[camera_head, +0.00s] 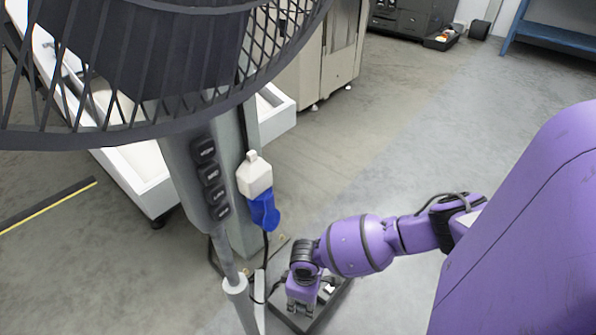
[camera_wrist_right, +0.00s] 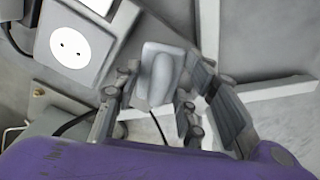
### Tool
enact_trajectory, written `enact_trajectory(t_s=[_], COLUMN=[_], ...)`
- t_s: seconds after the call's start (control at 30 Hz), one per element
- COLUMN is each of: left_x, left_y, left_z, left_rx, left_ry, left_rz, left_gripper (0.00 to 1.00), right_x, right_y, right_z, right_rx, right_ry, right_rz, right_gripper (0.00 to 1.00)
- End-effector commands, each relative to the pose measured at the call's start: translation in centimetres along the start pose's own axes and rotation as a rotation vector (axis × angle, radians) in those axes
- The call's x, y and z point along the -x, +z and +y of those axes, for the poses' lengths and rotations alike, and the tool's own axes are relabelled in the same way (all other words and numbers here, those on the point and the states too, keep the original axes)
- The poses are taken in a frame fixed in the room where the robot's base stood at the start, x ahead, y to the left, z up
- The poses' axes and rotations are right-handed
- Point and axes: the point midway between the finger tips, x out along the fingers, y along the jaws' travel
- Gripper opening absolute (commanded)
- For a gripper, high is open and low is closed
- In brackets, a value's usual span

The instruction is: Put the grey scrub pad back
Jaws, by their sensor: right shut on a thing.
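My right gripper (camera_head: 300,306) reaches down low near the floor, beside the base of a grey post. In the right wrist view the right gripper (camera_wrist_right: 155,100) has its fingers on both sides of a light grey block with a rounded raised ridge, which appears to be the grey scrub pad (camera_wrist_right: 160,72). The gripper is shut on it. In the head view the pad cannot be made out clearly at the fingers. A dark-edged tray (camera_head: 336,300) lies under and beside the gripper. My left gripper is not in view.
A large fan (camera_head: 150,60) on a stand fills the upper left. A white and blue plug connector (camera_head: 258,190) hangs on the grey post. In the wrist view a white round socket (camera_wrist_right: 70,48) sits at upper left. Open concrete floor (camera_head: 400,130) lies beyond my arm.

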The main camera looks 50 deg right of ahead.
Motion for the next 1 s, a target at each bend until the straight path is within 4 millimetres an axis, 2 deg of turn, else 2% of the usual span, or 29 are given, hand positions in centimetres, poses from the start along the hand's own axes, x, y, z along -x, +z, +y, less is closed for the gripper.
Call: enact_trajectory(t_s=[0.23,0.43,0.8,0.83,0.93,1.0], left_x=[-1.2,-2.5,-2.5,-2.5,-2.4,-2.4], left_y=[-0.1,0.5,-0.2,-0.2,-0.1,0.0], left_z=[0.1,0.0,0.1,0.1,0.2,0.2], left_rx=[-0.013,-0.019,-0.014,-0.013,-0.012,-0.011], left_ry=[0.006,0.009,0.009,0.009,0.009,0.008], left_rz=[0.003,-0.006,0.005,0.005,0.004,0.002], left_gripper=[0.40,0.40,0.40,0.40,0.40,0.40], right_x=[-1.5,-4.5,-4.8,-4.8,-4.7,-4.7], right_y=[-1.0,-1.1,-1.1,-1.1,-1.1,-1.1], right_z=[0.7,0.8,0.8,0.8,0.8,0.8], right_rx=[0.001,0.001,0.001,0.001,0.002,0.001], right_ry=[0.001,0.000,0.000,0.000,0.000,0.000], right_rz=[0.000,-0.002,0.000,0.000,0.000,0.000], right_gripper=[0.18,0.18,0.18,0.41,0.54,0.57])
